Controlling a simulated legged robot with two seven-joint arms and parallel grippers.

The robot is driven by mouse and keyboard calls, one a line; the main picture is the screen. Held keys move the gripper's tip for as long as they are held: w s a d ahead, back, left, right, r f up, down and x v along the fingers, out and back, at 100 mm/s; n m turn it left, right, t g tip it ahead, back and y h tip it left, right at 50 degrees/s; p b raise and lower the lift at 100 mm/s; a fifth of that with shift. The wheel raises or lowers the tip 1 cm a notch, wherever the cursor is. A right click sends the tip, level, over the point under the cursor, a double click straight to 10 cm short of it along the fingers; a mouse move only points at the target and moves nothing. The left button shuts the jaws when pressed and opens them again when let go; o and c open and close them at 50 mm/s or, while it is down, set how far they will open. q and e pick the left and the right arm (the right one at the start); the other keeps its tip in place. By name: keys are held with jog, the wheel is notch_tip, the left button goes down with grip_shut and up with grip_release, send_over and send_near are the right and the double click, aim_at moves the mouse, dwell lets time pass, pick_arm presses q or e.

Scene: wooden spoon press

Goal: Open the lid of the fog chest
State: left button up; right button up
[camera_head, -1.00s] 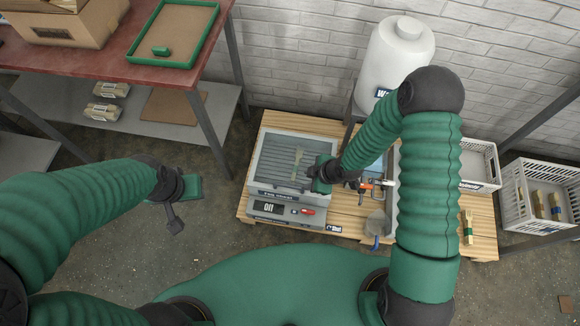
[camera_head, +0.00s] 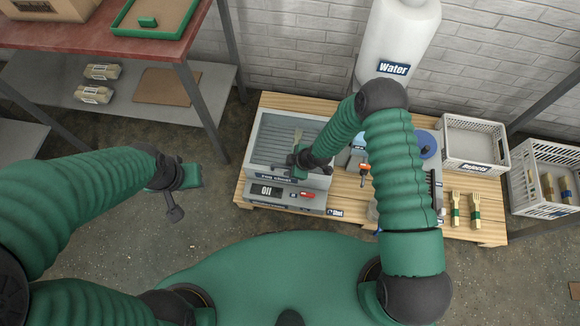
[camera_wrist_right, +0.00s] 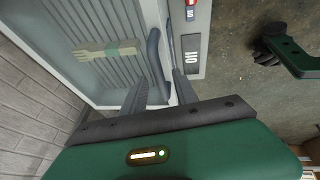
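The fog chest (camera_head: 262,148) is a grey box on the wooden pallet, with a clear lid that lies shut. A wooden fork with a pale green band (camera_wrist_right: 105,50) shows through the lid. A curved blue-grey handle (camera_wrist_right: 155,55) runs along the lid's front edge. My right gripper (camera_head: 297,160) is at this front edge. In the right wrist view its two fingers (camera_wrist_right: 160,82) are apart, one on each side of the handle; contact is not clear. My left gripper (camera_head: 176,197) hangs over the floor left of the chest, away from it; its finger gap is unclear.
The chest's front panel (camera_head: 268,190) reads "Off" beside a red switch. A white water tank (camera_head: 398,35) stands behind. A white crate (camera_head: 475,145) and banded forks (camera_head: 465,208) are on the pallet's right. A red-topped table (camera_head: 150,47) stands at left.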

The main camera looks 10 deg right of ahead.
jog(key=shift+c, duration=0.4)
grip_shut()
dwell(0.9)
